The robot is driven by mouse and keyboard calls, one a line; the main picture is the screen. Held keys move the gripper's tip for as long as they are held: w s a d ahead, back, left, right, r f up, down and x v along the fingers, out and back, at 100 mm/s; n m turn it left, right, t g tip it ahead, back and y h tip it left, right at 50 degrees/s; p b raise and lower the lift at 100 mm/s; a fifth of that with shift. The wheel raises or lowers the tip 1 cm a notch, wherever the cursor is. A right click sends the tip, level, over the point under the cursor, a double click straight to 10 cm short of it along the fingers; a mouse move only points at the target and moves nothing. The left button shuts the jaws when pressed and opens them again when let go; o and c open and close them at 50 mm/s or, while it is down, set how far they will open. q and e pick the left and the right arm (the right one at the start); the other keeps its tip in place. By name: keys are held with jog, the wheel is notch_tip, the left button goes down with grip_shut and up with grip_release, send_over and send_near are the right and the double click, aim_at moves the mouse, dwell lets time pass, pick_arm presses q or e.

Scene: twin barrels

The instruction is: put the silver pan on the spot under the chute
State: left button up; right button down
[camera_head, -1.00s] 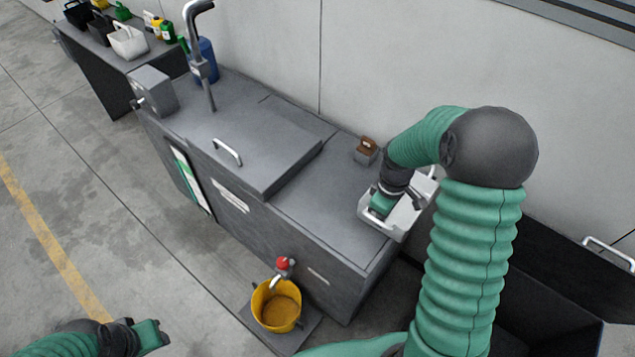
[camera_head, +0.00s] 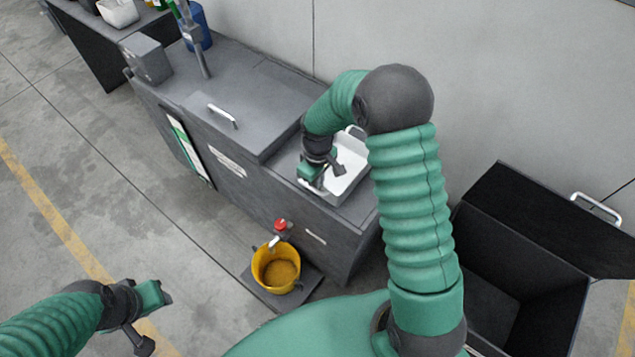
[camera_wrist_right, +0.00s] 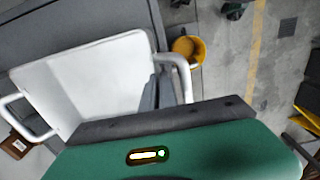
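The silver pan (camera_head: 348,178) is a shallow, pale tray with a handle at each end, over the right part of the grey counter top. Its inside looks empty. My right gripper (camera_head: 318,178) is shut on its near left side. In the right wrist view the pan (camera_wrist_right: 85,85) shows from above, with a grey finger inside its wall beside one handle. I cannot tell whether its bottom touches the counter. A spout with a red knob (camera_head: 280,226) sticks out of the counter front, above a yellow bucket (camera_head: 277,270) on a dark plate (camera_head: 305,288). My left gripper (camera_head: 164,296) is at lower left, away from everything.
A raised panel with a handle (camera_head: 222,116) lies left of the pan on the counter (camera_head: 290,170). An open black bin (camera_head: 535,275) stands at the right. A small brown-topped box (camera_wrist_right: 20,145) shows in the right wrist view. The floor at left is clear.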

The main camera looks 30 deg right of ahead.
jog(key=c, duration=2.1)
grip_release()
jog(key=shift+w+f, duration=0.1)
jog(key=shift+w, duration=0.1)
jog(key=o, duration=0.4)
jog(key=shift+s, duration=0.15)
